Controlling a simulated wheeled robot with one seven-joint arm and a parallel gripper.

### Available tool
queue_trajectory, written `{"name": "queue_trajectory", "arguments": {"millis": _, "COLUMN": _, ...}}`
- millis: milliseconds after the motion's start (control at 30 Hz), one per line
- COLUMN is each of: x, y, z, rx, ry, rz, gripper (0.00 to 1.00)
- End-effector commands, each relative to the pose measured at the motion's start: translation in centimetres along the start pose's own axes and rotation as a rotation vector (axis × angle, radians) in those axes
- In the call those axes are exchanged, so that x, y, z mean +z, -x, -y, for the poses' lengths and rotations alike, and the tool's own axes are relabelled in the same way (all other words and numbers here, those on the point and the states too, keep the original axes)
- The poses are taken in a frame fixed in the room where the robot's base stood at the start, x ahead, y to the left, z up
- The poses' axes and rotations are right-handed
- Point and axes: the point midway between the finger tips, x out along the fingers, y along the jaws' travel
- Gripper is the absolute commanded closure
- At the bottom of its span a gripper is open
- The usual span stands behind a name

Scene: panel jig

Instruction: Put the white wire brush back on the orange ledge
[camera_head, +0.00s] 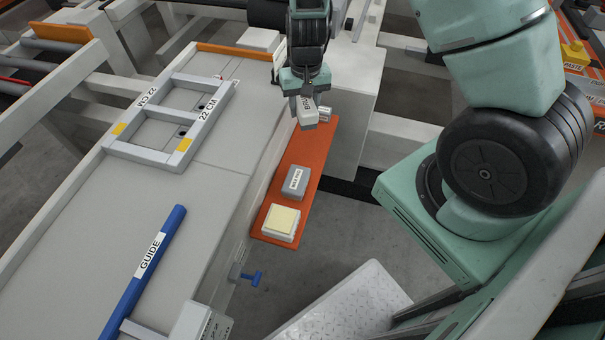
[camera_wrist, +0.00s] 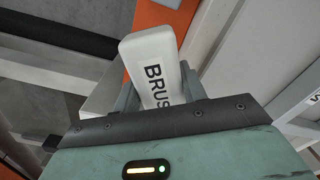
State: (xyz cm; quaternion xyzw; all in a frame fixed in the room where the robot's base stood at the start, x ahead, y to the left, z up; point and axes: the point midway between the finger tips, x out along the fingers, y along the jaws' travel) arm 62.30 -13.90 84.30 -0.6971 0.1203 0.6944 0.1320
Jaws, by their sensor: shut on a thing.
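The white wire brush (camera_head: 307,110) is held in my gripper (camera_head: 303,95), over the far end of the orange ledge (camera_head: 316,158). In the wrist view the brush (camera_wrist: 153,60) shows its "BRUS" lettering between the fingers of my gripper (camera_wrist: 165,92). Part of the orange ledge (camera_wrist: 160,14) shows behind it. The brush looks tilted and hides some of the ledge's far end; I cannot tell if it touches the ledge.
A grey labelled block (camera_head: 295,181) and a pale yellow-topped block (camera_head: 281,222) sit on the ledge's near half. A grey frame (camera_head: 168,118) and a blue guide bar (camera_head: 144,272) lie on the table left. A blue-handled clamp (camera_head: 252,277) juts from the table's edge.

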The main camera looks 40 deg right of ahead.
Motion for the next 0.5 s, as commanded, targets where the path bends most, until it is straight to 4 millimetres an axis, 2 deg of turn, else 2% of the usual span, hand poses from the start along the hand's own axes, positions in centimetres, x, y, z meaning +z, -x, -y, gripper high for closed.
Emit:
{"name": "queue_trajectory", "arguments": {"millis": 33, "x": -0.5, "y": -2.3, "z": -0.3, "rx": -0.002, "ry": -0.054, "rz": -0.004, "gripper": 0.80}}
{"name": "queue_trajectory", "arguments": {"millis": 133, "x": -1.1, "y": -3.8, "z": -0.9, "rx": -0.001, "ry": -0.171, "rz": -0.003, "gripper": 0.80}}
{"name": "queue_trajectory", "arguments": {"millis": 300, "x": -2.1, "y": -5.7, "z": -1.9, "rx": 0.004, "ry": -0.357, "rz": -0.004, "gripper": 0.80}}
{"name": "queue_trajectory", "arguments": {"millis": 500, "x": -2.7, "y": -6.6, "z": -2.9, "rx": 0.012, "ry": -0.503, "rz": -0.005, "gripper": 0.80}}
